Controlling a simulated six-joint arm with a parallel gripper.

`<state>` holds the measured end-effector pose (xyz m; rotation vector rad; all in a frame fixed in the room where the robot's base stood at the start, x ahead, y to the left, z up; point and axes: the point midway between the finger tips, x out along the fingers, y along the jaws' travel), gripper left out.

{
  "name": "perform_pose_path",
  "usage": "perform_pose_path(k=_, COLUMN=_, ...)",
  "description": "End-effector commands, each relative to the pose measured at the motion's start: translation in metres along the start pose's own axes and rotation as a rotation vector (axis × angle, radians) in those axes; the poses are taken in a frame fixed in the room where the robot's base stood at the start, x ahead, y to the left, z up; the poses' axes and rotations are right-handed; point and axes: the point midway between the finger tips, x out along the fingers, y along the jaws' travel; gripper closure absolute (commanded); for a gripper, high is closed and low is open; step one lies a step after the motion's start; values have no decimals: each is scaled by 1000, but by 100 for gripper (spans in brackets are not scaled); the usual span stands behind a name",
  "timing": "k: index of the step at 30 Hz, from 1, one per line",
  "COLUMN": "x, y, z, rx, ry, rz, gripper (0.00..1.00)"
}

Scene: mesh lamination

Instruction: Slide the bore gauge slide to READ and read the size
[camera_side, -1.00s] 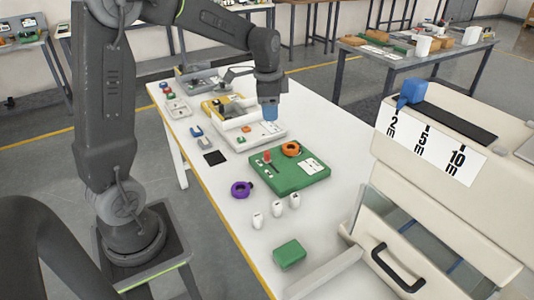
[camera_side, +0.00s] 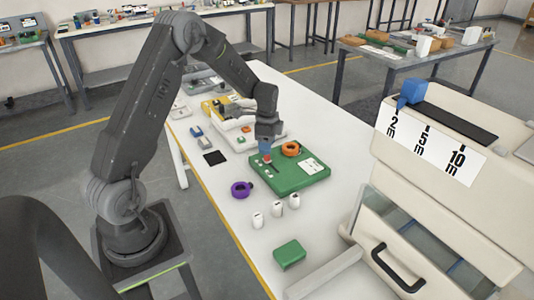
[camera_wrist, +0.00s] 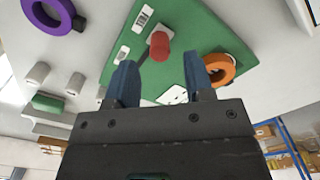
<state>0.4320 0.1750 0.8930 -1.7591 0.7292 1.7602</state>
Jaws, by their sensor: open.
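The green gauge board (camera_side: 290,182) lies flat on the white table. A red knob (camera_wrist: 160,46), which looks like the slide's handle, stands up from it beside a slot and small white labels. An orange ring (camera_side: 291,148) sits on the board, and it also shows in the wrist view (camera_wrist: 224,68). A white printed card (camera_side: 312,166) is on the board; its text is too small to read. My gripper (camera_wrist: 161,74) is open, with its blue fingers apart and nothing between them. The knob appears just past the fingertips. In the side view my gripper (camera_side: 265,149) is right over the knob, mostly hiding it.
A purple ring (camera_side: 241,189) lies left of the board. Several small white cylinders, including one (camera_side: 278,210), stand in front of it. A green block (camera_side: 288,253) lies nearer the camera. A black square (camera_side: 214,158) and other fixtures (camera_side: 220,106) lie farther along the table.

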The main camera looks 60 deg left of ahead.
Motion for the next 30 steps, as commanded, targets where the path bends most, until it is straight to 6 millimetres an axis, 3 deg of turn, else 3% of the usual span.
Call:
perform_pose_path(k=7, x=33, y=0, z=0, rx=0, ry=-1, rz=1, gripper=52)
perform_pose_path(k=19, x=39, y=0, z=0, rx=0, ry=0, rz=-1, gripper=52)
perform_pose_path(k=30, x=39, y=0, z=0, rx=-1, ry=0, rz=-1, gripper=87)
